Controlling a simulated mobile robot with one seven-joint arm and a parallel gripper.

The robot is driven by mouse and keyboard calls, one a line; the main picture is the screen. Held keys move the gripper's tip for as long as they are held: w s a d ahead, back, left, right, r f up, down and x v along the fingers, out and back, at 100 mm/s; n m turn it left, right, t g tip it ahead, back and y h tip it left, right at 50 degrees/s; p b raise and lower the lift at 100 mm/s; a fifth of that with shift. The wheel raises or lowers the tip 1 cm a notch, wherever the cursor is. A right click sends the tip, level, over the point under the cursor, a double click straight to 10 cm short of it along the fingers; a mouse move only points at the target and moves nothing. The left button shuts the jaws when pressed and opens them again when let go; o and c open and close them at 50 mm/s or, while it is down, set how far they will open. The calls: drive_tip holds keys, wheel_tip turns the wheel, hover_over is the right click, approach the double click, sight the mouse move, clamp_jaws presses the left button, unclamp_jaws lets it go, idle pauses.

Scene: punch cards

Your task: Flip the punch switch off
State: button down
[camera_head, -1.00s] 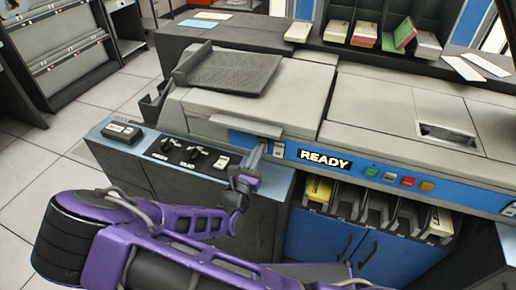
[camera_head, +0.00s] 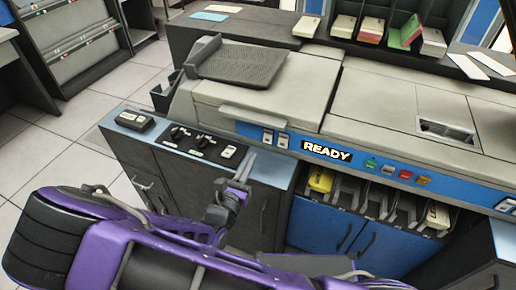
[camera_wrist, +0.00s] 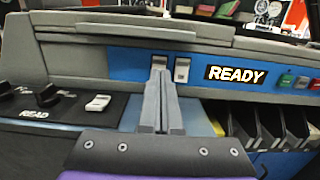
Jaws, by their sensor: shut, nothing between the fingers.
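Two small light rocker switches sit side by side on the blue front panel, left of the READY sign. The left switch (camera_head: 268,136) also shows in the wrist view (camera_wrist: 159,61), just above my fingertips. The right switch (camera_head: 283,140) is fully visible in the wrist view (camera_wrist: 182,70). No label naming either one as the punch switch is readable. My gripper (camera_head: 249,160) is shut and empty, in front of and below the panel, seemingly apart from it. In the wrist view its fingers (camera_wrist: 160,80) point at the left switch and hide the panel beneath it.
A black control plate (camera_head: 200,143) with dark knobs and a white switch (camera_head: 228,152) lies on the ledge to the left. The READY sign (camera_head: 327,152) and coloured buttons (camera_head: 388,171) are to the right. Card bins (camera_head: 350,192) open below. Floor is clear at left.

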drive_tip(key=v, duration=0.3)
drive_tip(key=shift+s+a+r, duration=0.1)
drive_tip(key=shift+s+r, duration=0.2)
drive_tip(key=shift+r, duration=0.1)
